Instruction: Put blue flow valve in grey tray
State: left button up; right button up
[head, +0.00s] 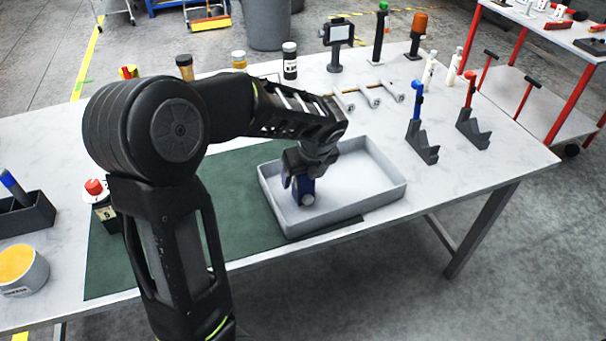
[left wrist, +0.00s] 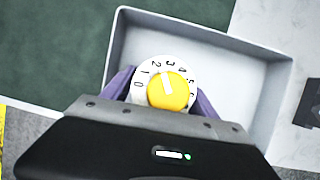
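In the left wrist view the white numbered dial and yellow knob (left wrist: 169,88) of the valve face the camera, with a purplish finger close on each side. The gripper looks shut on the valve. The valve is low over the tray floor; whether it touches the floor I cannot tell. The grey tray (head: 378,203) otherwise looks empty and lies partly on a green mat. My right gripper is not in view.
The green mat (head: 250,165) covers the table's middle. Dark stands with a blue-topped (head: 420,135) and a red-topped tool (head: 470,110) are right of the tray. Metal rollers (head: 370,97) lie behind it. A red-topped item (head: 97,190) and a yellow-filled pot (head: 20,268) stand left.

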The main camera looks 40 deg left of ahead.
pick_arm(q)
jog(key=shift+o, duration=0.8)
jog(key=shift+r, duration=0.15)
jog(key=v, duration=1.2)
jog(key=shift+s, duration=0.1)
